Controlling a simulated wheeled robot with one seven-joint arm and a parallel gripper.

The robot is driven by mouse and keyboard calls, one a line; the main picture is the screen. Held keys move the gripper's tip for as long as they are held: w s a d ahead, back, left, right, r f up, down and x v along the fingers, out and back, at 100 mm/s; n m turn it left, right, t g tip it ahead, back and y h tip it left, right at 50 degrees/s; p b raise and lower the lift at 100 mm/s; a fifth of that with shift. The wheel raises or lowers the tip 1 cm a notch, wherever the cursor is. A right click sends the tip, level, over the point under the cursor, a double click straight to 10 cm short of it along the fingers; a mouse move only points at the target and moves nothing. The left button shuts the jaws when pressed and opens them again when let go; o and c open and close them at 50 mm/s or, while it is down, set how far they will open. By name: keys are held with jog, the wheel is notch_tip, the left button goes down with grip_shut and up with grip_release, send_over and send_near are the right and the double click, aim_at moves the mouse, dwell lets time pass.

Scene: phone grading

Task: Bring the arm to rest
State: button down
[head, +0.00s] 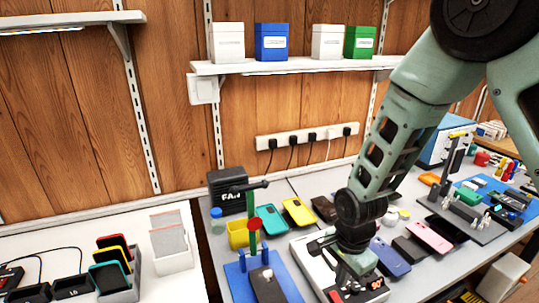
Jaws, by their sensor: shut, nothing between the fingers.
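My green arm reaches down from the top right of the head view to the workbench. My gripper (352,282) is low over a white box-like device (316,268) with a small red display, at the front middle. It is shut and I see nothing held in it. The fingertips are small and partly hidden by the wrist, so I cannot tell whether they touch the device.
A blue mat (236,285) with a dark phone (267,284) lies left of the device. Several phones, including a pink phone (431,237), lie to its right. A repair stand (462,222) stands farther right. A shelf (290,66) holds boxes above.

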jog(key=s+a+r+n, duration=0.2)
jog(key=s+r+n, duration=0.6)
jog(key=s+n, duration=0.1)
jog(key=s+a+r+n, duration=0.3)
jog(key=s+r+n, duration=0.6)
jog(key=s+n, duration=0.1)
jog(key=shift+r+n, duration=0.3)
jog(key=shift+n, duration=0.6)
